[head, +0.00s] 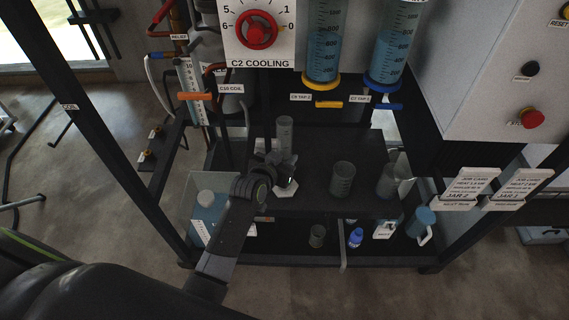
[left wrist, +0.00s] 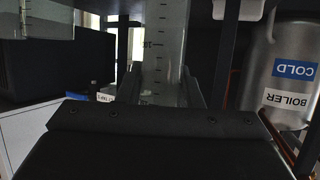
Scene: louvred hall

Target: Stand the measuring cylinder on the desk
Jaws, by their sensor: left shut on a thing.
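The measuring cylinder (head: 285,127) is clear and upright, with a pale base (head: 286,190) below my gripper. My left gripper (head: 283,167) is shut on its tube; the left wrist view shows the graduated tube (left wrist: 166,45) between the fingers. The cylinder is over the left part of the dark desk (head: 313,195). I cannot tell whether its base touches the desk top. The gripper hides part of the lower tube. My right gripper is not in view.
A clear beaker (head: 342,180) and a jug (head: 392,180) stand right of the cylinder. Tall blue-filled columns (head: 323,45) with taps hang above the back. Below is a shelf with a blue bottle (head: 355,238). Dark frame posts (head: 118,140) flank the left.

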